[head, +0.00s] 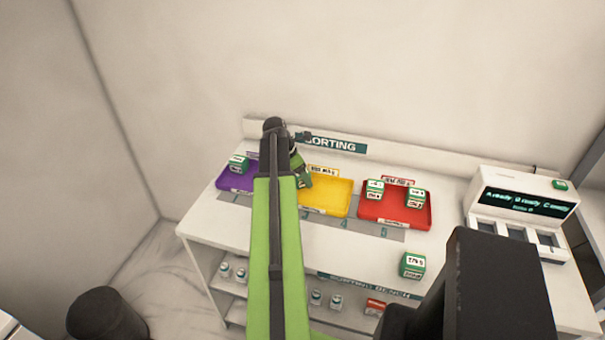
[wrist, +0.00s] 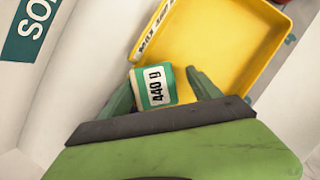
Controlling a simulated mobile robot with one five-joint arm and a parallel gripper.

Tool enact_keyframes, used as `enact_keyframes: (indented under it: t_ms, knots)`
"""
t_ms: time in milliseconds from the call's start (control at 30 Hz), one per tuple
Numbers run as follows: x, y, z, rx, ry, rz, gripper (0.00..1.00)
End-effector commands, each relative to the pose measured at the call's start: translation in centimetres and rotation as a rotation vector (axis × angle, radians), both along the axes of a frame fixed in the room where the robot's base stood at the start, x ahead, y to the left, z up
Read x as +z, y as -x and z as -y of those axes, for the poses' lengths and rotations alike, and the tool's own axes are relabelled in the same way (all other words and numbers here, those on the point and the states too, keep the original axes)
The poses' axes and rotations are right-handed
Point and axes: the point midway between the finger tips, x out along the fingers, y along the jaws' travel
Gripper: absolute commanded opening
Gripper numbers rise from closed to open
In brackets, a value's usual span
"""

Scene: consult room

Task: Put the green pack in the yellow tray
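The green pack (wrist: 155,86), with a white label reading 440 g, is between the two fingers of my gripper (wrist: 160,85) in the wrist view. The left finger is close against it. A narrow gap shows between the pack and the right finger. The yellow tray (wrist: 262,60) lies just beyond the pack, and no pack shows in its visible part. In the head view my gripper (head: 302,177) is over the left side of the yellow tray (head: 335,205). My arm hides part of that area. I cannot tell what the pack rests on.
A purple tray (head: 226,183) with a green and white pack is left of my arm. Another green pack (head: 412,265) stands on the bench front. A white device (head: 520,215) stands at the right end.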

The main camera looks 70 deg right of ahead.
Motion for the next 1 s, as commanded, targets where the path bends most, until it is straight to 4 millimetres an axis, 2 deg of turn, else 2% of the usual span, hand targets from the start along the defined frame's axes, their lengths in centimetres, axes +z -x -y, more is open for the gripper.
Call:
enact_keyframes:
  t_ms: [267, 433, 567, 833, 1000]
  knots:
    - [0.1, -0.1, 0.0, 0.002, 0.0, 0.002, 0.76]
    - [1.3, -0.3, -0.2, 0.002, 0.001, 0.001, 0.76]
    - [3.5, -0.7, -0.8, 0.003, 0.001, 0.001, 0.76]
    - [9.5, -2.3, -2.5, 0.003, 0.001, 0.001, 0.76]
    - [11.5, -3.0, -3.3, 0.002, 0.0, 0.0, 0.76]
